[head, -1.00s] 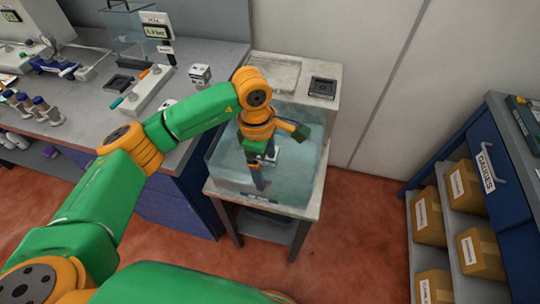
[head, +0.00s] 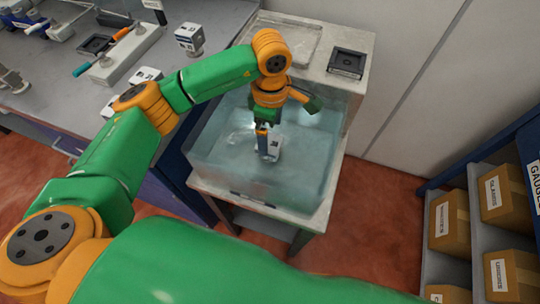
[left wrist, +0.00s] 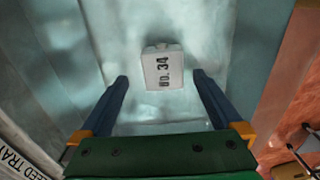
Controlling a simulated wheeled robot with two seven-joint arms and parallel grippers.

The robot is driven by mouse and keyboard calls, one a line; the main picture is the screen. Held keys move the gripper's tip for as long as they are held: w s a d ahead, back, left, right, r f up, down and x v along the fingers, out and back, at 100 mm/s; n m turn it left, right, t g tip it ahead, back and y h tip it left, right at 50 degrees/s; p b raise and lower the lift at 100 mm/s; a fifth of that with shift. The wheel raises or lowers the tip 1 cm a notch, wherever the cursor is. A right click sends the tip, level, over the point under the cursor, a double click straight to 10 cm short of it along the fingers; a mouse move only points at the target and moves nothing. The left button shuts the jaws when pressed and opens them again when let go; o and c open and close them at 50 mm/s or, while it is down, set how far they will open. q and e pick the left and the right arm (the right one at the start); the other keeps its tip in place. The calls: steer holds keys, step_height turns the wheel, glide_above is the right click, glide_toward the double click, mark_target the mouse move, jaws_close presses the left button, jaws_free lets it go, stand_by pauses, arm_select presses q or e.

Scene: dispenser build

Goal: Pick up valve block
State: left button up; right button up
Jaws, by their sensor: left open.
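A white block marked "NO. 34", which I take for the valve block (head: 274,150), sits in the clear water tank (head: 215,170). In the left wrist view the block (left wrist: 163,68) lies ahead, centred between the fingertips. My left gripper (head: 264,138) points down into the tank at the block, and partly hides it in the head view. Its two blue fingers (left wrist: 161,78) are spread and empty, one on each side of the block in the picture. I cannot tell how far the fingertips are above it. My right gripper is not in view.
The tank's walls surround the left gripper. A black square holder (head: 347,63) is on the ledge behind. Similar white blocks (head: 189,38) stand on the grey bench (head: 215,20) at left. A shelf with cardboard boxes (head: 449,220) is at right.

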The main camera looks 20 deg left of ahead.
mark_target(270, 145)
arm_select(q)
steer(key=shift+f+p, duration=0.35)
steer(key=shift+f, duration=0.2)
steer(key=f, duration=0.1)
steer(key=f+p, duration=0.1)
steer(key=f, duration=0.1)
steer(key=f+p, duration=0.1)
steer(key=f, duration=0.1)
steer(key=shift+s+a+f, duration=0.15)
steer(key=shift+s+f, duration=0.1)
steer(key=shift+s, duration=0.05)
steer(key=shift+f, duration=0.2)
steer(key=shift+w, duration=0.15)
jaws_close()
